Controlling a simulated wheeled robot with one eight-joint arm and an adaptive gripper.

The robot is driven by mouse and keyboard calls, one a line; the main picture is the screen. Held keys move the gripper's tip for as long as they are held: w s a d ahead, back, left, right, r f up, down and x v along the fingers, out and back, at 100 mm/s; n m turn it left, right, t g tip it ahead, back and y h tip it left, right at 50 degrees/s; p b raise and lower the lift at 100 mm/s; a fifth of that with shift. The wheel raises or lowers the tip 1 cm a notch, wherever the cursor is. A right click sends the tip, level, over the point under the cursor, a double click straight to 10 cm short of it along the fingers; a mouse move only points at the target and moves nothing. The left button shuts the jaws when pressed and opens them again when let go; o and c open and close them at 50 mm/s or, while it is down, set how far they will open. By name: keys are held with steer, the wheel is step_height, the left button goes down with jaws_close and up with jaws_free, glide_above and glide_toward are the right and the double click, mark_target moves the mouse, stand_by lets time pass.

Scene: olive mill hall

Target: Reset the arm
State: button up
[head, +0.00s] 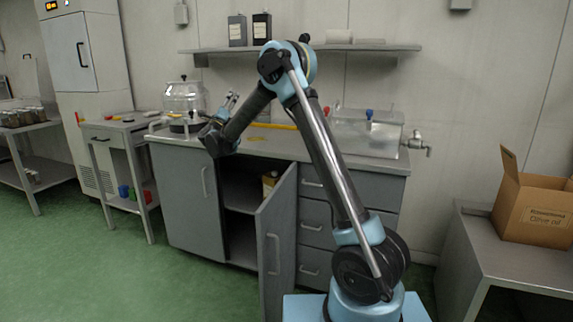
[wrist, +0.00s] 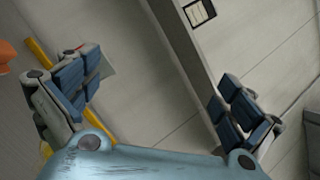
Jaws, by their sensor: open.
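My gripper (head: 231,101) is in the head view above the left part of the counter, near the clear domed vessel. In the wrist view, its two blue-padded fingers stand wide apart with my gripper (wrist: 160,78) open and nothing between them. Behind them are the wall and the shelf's edge, seen at a slant. My arm rises from its base at the lower right, bends at a high elbow in front of the wall shelf and comes down to the left.
The grey counter (head: 270,146) holds a domed vessel (head: 184,100) and a clear tank with a tap (head: 365,135). A cabinet door (head: 276,245) hangs open, with a container (head: 269,184) inside. A wall shelf (head: 310,48) holds dark canisters. A cardboard box (head: 535,212) stands right.

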steer(key=s+d+r+n+g+y, duration=0.1)
steer(key=s+d+r+n+y, duration=0.1)
steer(key=d+r+n+y, duration=0.65)
steer(key=s+d+f+n+g+y, duration=0.3)
steer(key=s+d+f+n+g, duration=0.15)
steer(key=s+d+n, duration=0.45)
steer(key=s+d+f+n+g+h, duration=0.2)
steer(key=s+d+f+g, duration=0.3)
steer(key=s+d+f, duration=0.4)
steer(key=s+d+f+n+g+h, duration=0.3)
steer(key=s+d+f, duration=0.7)
steer(key=s, duration=1.2)
steer(key=s+d+f+n+g+h, duration=0.2)
steer(key=s+d+f+n+g, duration=0.3)
steer(key=s+d+f, duration=0.5)
steer(key=s+f+g, duration=0.2)
steer(key=s+f, duration=0.3)
steer(key=shift+s+h, duration=0.35)
steer(key=shift+s, duration=0.05)
steer(key=shift+w+f+g, duration=0.15)
steer(key=shift+w+g, duration=0.1)
steer(key=shift+w, duration=0.2)
steer(key=shift+c, duration=0.6)
